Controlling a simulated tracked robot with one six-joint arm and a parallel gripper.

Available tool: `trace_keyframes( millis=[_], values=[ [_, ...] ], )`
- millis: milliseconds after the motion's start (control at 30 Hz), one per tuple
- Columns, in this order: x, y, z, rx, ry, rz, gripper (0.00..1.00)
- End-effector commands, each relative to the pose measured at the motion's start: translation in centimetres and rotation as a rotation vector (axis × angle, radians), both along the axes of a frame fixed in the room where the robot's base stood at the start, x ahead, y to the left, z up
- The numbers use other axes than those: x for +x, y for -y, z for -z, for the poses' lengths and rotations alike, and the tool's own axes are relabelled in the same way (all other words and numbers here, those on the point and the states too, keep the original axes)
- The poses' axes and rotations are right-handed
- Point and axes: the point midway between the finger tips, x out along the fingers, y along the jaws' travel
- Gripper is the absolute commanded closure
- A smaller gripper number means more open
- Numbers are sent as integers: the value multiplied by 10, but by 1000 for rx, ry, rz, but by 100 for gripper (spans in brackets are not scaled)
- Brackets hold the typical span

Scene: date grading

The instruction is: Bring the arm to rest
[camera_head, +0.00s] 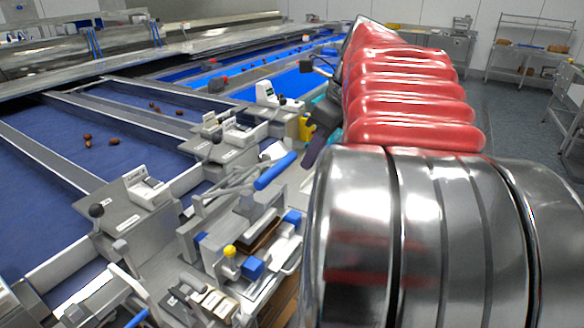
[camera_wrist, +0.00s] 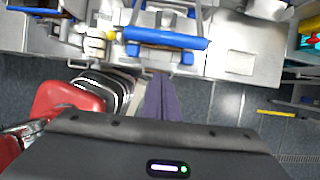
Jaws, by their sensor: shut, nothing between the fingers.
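My arm, red and polished metal, fills the right half of the head view and hides what lies behind it. My gripper (camera_wrist: 162,84) shows in the wrist view as two dark purple fingers side by side, shut and empty. It hangs above the floor and the front edge of the metal bench. In the head view my gripper (camera_head: 309,160) is partly visible to the left of the arm, beside the bench equipment.
A fixture with a blue-handled lever (camera_head: 274,171) stands close to my gripper; its blue handle (camera_wrist: 166,39) also shows in the wrist view. Blue conveyor belts (camera_head: 60,150) carry several brown dates (camera_head: 87,137). A wire shelf rack (camera_head: 532,47) stands far right, with clear floor (camera_head: 505,125) before it.

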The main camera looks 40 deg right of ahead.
Motion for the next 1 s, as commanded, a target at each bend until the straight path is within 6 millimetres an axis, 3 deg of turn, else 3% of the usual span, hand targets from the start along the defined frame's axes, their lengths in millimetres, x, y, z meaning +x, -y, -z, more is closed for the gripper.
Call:
trace_keyframes(
  millis=[233,833,1000],
  values=[
    [-6,2,-17,0,-1,0,100],
    [-5,0,-17,0,-1,-5,100],
    [-1,-14,-14,-36,2,-85,100]
  ],
)
